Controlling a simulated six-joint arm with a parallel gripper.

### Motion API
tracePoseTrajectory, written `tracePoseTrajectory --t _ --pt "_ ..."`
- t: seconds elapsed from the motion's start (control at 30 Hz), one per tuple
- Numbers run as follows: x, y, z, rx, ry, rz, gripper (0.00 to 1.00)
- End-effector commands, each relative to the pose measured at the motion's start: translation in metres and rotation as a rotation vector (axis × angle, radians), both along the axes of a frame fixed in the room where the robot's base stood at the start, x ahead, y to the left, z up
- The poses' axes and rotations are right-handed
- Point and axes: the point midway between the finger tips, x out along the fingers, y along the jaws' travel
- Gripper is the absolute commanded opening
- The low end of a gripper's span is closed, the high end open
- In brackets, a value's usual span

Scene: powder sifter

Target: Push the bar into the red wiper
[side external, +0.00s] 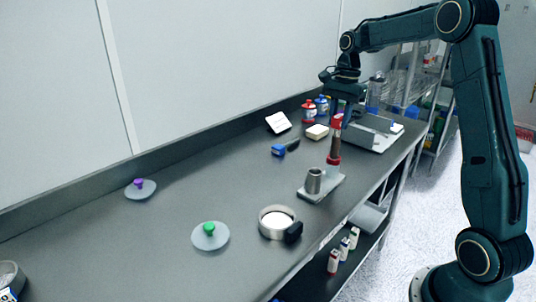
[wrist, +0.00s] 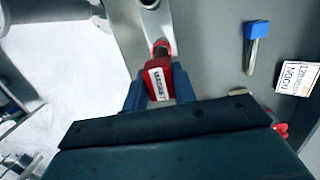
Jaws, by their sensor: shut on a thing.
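My gripper (side external: 341,104) is shut on the red handle of the bar, whose white label reads MAGNET in the wrist view (wrist: 161,84). The bar (side external: 335,146) has a dark brownish shaft and hangs upright below the handle. Its lower end meets the red wiper (side external: 333,161), a small red ring-like piece at the far end of a grey stand (side external: 326,187). The wiper also shows just beyond the handle in the wrist view (wrist: 161,46). I cannot tell how far the tip is inside it. My gripper's fingers (wrist: 159,88) flank the handle.
A metal cup (side external: 314,180) stands on the same stand. A round sieve (side external: 277,222) and green-knobbed lid (side external: 210,236) are nearer.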

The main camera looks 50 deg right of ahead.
Motion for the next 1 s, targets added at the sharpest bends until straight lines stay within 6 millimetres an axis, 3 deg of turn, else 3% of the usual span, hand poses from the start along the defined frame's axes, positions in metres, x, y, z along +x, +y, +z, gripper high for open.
tracePoseTrajectory --t 0.2,0.47,0.8,1.0 --pt "0.000 0.000 -0.020 0.000 0.001 0.001 0.00" --pt "0.000 0.000 -0.025 0.000 0.001 0.000 0.00" --pt "0.000 0.000 -0.059 0.000 0.001 0.002 0.00" --pt "0.000 0.000 -0.061 -0.001 0.000 0.001 0.00"
